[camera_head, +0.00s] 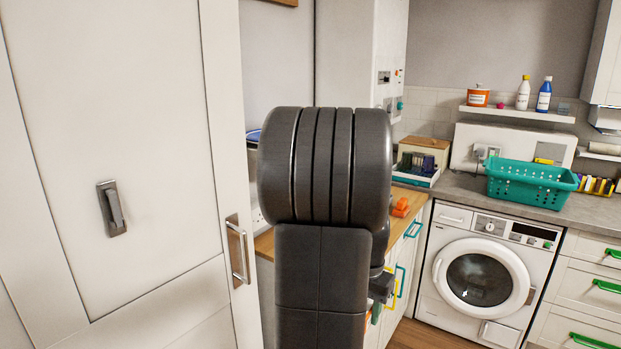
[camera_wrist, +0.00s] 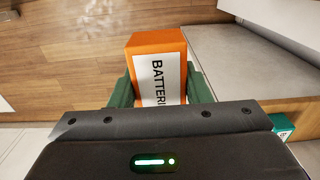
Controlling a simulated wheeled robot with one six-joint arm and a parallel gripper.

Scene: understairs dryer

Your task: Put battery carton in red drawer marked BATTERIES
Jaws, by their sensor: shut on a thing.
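The battery carton (camera_wrist: 170,50) is an orange box with a white label; the letters "BATTERI" can be read before the lower part is cut off. My gripper (camera_wrist: 160,82) is shut on it, with a green finger on each side. In the head view my dark arm stands in the middle and hides much of the counter and the fronts below; the carton cannot be made out clearly there. No red drawer marked BATTERIES can be made out in either view.
A white washing machine (camera_head: 482,277) stands at the right, with a teal basket (camera_head: 531,184) on the counter above. Drawers with green handles (camera_head: 595,341) are beside it. A tall white cabinet (camera_head: 150,130) fills the left. Wooden floor (camera_head: 425,334) shows below.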

